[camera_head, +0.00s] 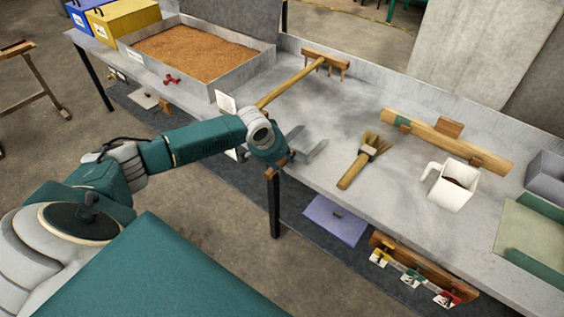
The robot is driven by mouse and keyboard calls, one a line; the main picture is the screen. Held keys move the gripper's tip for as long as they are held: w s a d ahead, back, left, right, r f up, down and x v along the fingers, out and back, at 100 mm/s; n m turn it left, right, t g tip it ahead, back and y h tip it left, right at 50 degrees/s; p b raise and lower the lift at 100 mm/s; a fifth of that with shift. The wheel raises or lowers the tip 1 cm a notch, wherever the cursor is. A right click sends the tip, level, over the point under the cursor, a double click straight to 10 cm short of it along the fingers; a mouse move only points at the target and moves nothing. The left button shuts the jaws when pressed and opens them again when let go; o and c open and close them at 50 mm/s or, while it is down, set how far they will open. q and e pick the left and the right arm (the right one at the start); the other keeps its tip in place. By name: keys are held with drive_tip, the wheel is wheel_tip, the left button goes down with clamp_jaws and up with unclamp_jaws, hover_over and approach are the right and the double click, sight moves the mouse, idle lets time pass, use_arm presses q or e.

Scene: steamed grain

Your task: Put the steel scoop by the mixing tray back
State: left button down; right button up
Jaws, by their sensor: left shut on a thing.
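My left gripper (283,156) is at the front edge of the grey table (350,105), near its middle. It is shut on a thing. Grey metal-looking pieces (316,152) stick out past its tip over the table top; they look like the steel scoop, but the gripper and arm hide most of it and the grip itself. The mixing tray (246,71), a wide grey tray of brown grain, stands at the back left, well apart from my gripper. My right gripper is not in view.
A wooden rake (291,83) lies behind my gripper. A brush (352,170), a wooden bar (455,139), a white jug (451,189) and a green-edged tray (535,236) are to the right. Yellow (120,22) and blue boxes stand far left. Bare table lies between rake and brush.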

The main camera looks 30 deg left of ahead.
use_arm(q)
drive_tip(key=shift+f, duration=0.2)
drive_tip(key=c, duration=1.2)
unclamp_jaws()
drive_tip(key=v, duration=1.2)
